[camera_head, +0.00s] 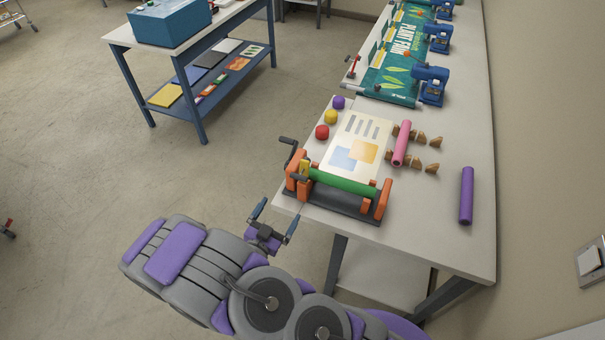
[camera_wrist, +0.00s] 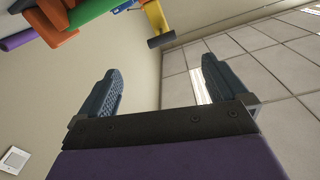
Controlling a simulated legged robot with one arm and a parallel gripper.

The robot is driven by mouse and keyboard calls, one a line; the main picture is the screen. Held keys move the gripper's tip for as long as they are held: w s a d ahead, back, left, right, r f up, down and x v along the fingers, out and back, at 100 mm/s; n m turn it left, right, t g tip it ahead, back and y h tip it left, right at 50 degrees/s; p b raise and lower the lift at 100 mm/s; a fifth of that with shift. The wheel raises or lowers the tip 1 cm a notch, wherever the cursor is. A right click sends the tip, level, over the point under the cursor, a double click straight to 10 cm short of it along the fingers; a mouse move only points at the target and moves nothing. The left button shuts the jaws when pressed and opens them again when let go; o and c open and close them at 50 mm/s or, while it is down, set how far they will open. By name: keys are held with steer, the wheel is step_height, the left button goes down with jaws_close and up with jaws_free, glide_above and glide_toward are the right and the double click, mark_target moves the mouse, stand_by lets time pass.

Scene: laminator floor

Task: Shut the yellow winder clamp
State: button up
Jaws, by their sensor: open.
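The winder stands near the front left edge of the table, with a green roller (camera_head: 343,181) between orange end posts (camera_head: 383,200) on a dark base. A small yellow clamp (camera_head: 305,169) is at the left end of the roller, beside the left post; whether it is open or shut is too small to tell. A yellow part shows at the top of the wrist view (camera_wrist: 155,15), with a dark cylindrical piece under it. My gripper (camera_head: 275,217) is open and empty, off the table's edge, to the left of and below the winder. Its spread fingers also show in the wrist view (camera_wrist: 160,68).
A black crank (camera_head: 288,142) sticks out left of the winder. A pink roll (camera_head: 401,144), wooden holders and a purple roll (camera_head: 466,195) lie to the right. Red, yellow and purple pieces sit behind left. A blue cart (camera_head: 197,115) stands farther left; floor between is clear.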

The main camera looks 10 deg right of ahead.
mark_target(302, 171)
steer(key=b+x, duration=0.1)
steer(key=x, duration=1.6)
steer(key=shift+w+a, duration=0.1)
steer(key=shift+w, duration=0.05)
steer(key=shift+r, duration=0.1)
steer(key=c, duration=1.4)
